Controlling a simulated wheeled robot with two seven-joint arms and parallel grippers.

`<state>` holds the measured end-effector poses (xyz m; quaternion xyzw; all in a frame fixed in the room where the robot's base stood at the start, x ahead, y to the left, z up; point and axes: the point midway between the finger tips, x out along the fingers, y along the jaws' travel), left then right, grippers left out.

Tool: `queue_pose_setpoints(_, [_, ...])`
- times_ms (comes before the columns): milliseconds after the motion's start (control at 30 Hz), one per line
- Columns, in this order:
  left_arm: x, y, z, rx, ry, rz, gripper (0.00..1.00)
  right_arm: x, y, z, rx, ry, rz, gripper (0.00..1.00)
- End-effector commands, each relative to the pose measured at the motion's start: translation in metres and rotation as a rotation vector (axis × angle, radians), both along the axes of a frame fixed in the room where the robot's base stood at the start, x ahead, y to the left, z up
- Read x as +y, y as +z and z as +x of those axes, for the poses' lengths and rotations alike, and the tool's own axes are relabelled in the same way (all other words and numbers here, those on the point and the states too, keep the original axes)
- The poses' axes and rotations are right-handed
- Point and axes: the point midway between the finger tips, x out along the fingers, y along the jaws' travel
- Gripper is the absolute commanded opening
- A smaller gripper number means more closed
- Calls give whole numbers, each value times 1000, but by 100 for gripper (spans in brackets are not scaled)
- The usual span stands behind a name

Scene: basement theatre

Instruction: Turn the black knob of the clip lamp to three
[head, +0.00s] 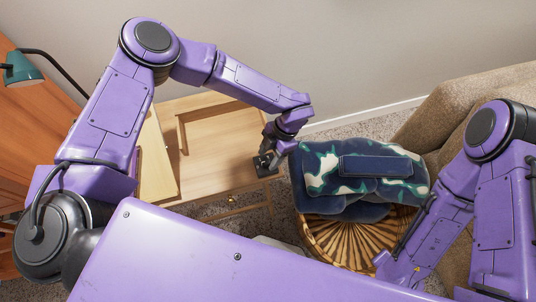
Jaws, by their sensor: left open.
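A lamp with a green shade (22,68) and a thin black gooseneck (62,66) shows at the far left. The neck runs down behind my left arm, so its clip is hidden. I cannot make out the black knob or its setting. My left gripper (266,163) points down at the right end of the light wooden table (215,150), well to the right of the lamp shade. It is open, and small dark parts show at its tips; I cannot tell whether it touches anything. My right arm is at the right, and its fingertips are not visible.
A round wicker basket (345,240) with a folded dark blue patterned blanket (345,180) stands right of the table. A beige sofa (455,105) is at the right. An orange-brown wooden cabinet (50,120) is at the left. The wall (350,50) runs behind.

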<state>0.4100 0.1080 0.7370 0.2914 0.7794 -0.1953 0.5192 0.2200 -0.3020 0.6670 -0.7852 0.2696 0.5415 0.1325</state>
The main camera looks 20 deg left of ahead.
Motion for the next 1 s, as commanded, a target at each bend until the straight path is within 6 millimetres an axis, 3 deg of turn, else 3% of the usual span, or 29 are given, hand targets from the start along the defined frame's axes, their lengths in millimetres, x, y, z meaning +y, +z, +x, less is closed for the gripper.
queue_pose_setpoints(133, [4,-12,-4,0,1,0,54,0,3,0,0,0,0,36])
queue_pose_setpoints(367, [5,-15,-5,-1,2,0,54,0,3,0,0,0,0,36])
queue_pose_setpoints(400, [6,-15,-5,-1,2,0,51,0,3,0,0,0,0,36])
queue_pose_setpoints(567, [6,-14,-5,-2,3,0,0,0,3,0,0,0,0,36])
queue_pose_setpoints(1000, [5,-13,-5,-1,-72,1,0,0,6,0,0,0,0,36])
